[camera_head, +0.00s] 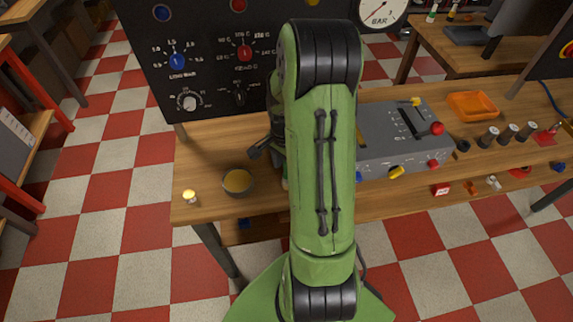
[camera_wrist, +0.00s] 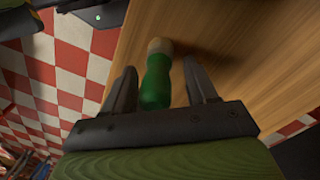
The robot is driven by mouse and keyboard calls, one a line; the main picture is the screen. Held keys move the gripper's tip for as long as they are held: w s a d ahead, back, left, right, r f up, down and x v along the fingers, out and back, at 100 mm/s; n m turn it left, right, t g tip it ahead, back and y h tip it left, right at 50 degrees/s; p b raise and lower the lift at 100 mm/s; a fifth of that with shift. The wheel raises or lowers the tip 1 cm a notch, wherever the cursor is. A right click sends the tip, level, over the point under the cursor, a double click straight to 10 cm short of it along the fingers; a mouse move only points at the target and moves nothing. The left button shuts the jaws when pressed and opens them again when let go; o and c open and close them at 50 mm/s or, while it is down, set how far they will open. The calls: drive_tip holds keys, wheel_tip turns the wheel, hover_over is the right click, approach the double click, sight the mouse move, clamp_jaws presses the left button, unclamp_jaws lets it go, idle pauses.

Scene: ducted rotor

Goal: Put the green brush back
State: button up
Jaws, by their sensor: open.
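The green brush (camera_wrist: 156,82) shows in the wrist view as a green handle with a pale tan end, over the wooden bench top (camera_wrist: 215,35). My gripper (camera_wrist: 160,68) is open, with one dark finger on each side of the brush. I cannot tell whether either finger touches it. In the head view my gripper (camera_head: 262,150) is low over the bench, left of my green arm. My arm hides most of the gripper and the brush there.
A dark round pot with yellow contents (camera_head: 238,182) and a small yellow-topped item (camera_head: 190,196) stand at the bench's left end. A grey control box (camera_head: 400,140) is right of my arm, with an orange tray (camera_head: 472,106) beyond. A dark dial panel (camera_head: 215,90) rises behind.

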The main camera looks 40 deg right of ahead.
drive_tip(key=r+p, duration=0.1)
drive_tip(key=r, duration=0.6)
drive_tip(key=r+p, duration=0.1)
drive_tip(key=r, duration=0.3)
drive_tip(key=shift+w+d+r+p, duration=0.1)
drive_tip(key=shift+w+r+p, duration=0.15)
drive_tip(key=shift+w+p, duration=0.05)
drive_tip(key=s+a+r+n+t+h, duration=0.1)
drive_tip(key=s+a+r+n+t, duration=0.25)
drive_tip(key=a+r+n, duration=0.85)
drive_tip(key=s+a+n+t, duration=0.2)
drive_tip(key=s+a+n, duration=0.3)
drive_tip(key=s+a, duration=0.3)
drive_tip(key=shift+r+n+t+y, duration=0.25)
drive_tip(key=shift+n+t+y, duration=0.05)
drive_tip(key=shift+t+y, duration=0.1)
